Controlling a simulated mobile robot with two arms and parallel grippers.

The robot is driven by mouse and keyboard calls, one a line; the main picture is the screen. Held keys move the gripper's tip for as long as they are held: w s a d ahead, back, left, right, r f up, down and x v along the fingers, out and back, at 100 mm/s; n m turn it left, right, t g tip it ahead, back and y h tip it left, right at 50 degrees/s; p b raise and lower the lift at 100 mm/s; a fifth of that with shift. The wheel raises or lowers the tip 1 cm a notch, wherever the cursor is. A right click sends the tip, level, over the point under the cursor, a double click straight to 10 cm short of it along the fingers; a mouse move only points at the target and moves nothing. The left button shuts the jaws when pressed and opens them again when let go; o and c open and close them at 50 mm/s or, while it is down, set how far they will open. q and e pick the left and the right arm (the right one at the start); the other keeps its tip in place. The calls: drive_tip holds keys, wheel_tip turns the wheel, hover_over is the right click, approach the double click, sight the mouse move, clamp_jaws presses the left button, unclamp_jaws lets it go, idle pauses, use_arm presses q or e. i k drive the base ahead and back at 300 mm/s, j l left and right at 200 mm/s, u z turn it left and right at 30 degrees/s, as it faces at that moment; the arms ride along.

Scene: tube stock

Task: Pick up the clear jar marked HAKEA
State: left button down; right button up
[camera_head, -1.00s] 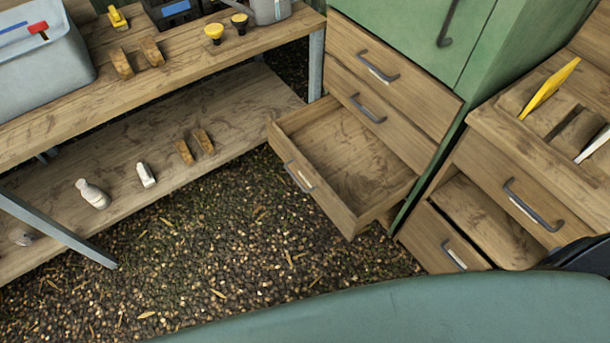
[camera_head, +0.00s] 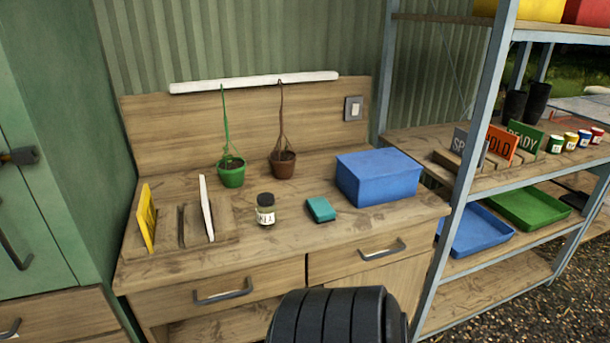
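A small clear jar (camera_head: 265,209) with a dark lid stands upright on the wooden bench top, left of a teal block. Its white label bears dark letters that look turned and end in something like "KET"; I cannot read HAKEA on it. Several small labelled pots stand on the shelf at the right, including a green one (camera_head: 555,144) and a red one (camera_head: 570,141); their labels are too small to read. Neither of my grippers is in view.
The bench (camera_head: 290,232) also holds a blue box (camera_head: 378,177), teal block (camera_head: 320,209), two hanging-style plant pots (camera_head: 231,172) and a slotted rack with a yellow card (camera_head: 147,217). A metal shelf unit (camera_head: 472,130) stands right. Bench front has free room.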

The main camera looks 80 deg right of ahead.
sight(266, 211)
drive_tip(key=z, duration=2.15)
